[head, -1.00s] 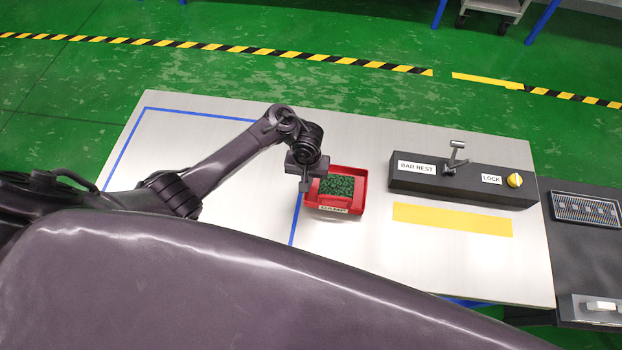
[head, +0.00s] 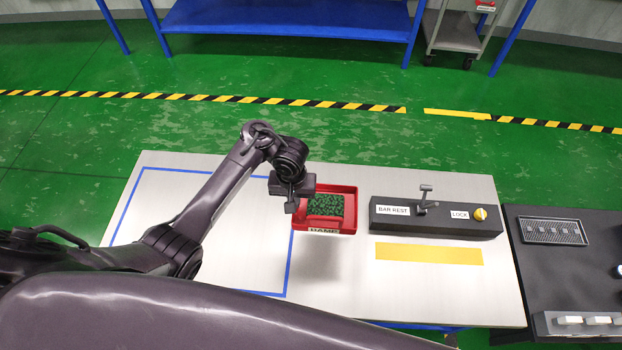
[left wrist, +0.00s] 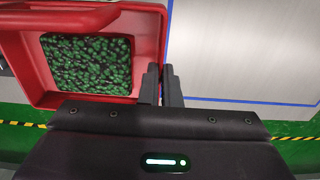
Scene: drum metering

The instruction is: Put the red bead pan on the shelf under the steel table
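The red bead pan (head: 350,222), filled with dark green beads, is in the middle of the head view, above the steel table (head: 345,290). A soft shadow on the tabletop below suggests that it is held clear of the surface. My left gripper (head: 291,204) is at the pan's left wall. In the left wrist view, the fingers (left wrist: 161,88) stand on both sides of the wall of the pan (left wrist: 100,12), closed on it. The pan looks roughly level. The shelf under the table is hidden by the tabletop; only a blue strip (head: 420,326) shows at the front edge.
A black bar rest block (head: 435,217) with a lever and yellow lock knob stands right of the pan, behind a yellow strip (head: 428,253). A black console (head: 560,270) adjoins the table's right end. The blue-outlined left area is bare. Blue shelving (head: 290,18) and a cart (head: 455,35) stand behind.

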